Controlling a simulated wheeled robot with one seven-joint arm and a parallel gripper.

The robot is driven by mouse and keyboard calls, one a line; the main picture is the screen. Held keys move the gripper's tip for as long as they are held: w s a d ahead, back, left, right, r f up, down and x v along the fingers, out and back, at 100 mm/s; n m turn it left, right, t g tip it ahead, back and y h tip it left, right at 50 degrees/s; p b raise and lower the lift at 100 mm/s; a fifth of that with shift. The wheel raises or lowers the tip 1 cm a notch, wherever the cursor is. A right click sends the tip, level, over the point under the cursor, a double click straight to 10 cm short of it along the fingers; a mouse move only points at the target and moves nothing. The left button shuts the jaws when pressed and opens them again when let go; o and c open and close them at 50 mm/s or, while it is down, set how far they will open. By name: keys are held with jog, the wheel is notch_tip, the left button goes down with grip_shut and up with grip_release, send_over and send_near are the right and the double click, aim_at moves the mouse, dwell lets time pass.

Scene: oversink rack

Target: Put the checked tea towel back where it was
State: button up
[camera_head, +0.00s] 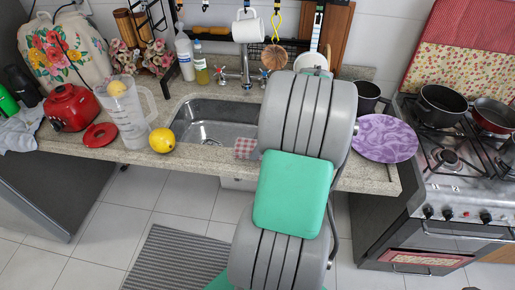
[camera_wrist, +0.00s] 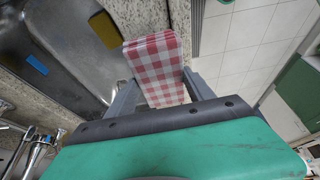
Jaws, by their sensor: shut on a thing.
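The red-and-white checked tea towel (camera_wrist: 156,62) is folded and sits between the two fingers of my gripper (camera_wrist: 160,95) in the wrist view. My gripper is shut on it. In the head view a small part of the towel (camera_head: 245,147) shows at the front edge of the sink, left of my arm. My arm hides the rest of the towel and my gripper there. In the wrist view the towel is over or beside the counter's front edge; I cannot tell whether it touches the counter.
The sink (camera_head: 205,122) is set in a stone counter (camera_head: 375,178). A purple plate (camera_head: 385,138) and a stove (camera_head: 460,165) are right. Hanging tools and a white mug (camera_head: 247,27) are above.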

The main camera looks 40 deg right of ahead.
jog(key=f, duration=0.1)
jog(key=f+p, duration=0.1)
jog(key=f, duration=0.1)
jog(key=shift+w+d+f, duration=0.1)
jog(key=shift+w+f, duration=0.1)
jog(key=shift+w, duration=0.05)
jog(key=shift+f, duration=0.4)
jog(key=o, duration=1.2)
jog(key=shift+r, duration=0.1)
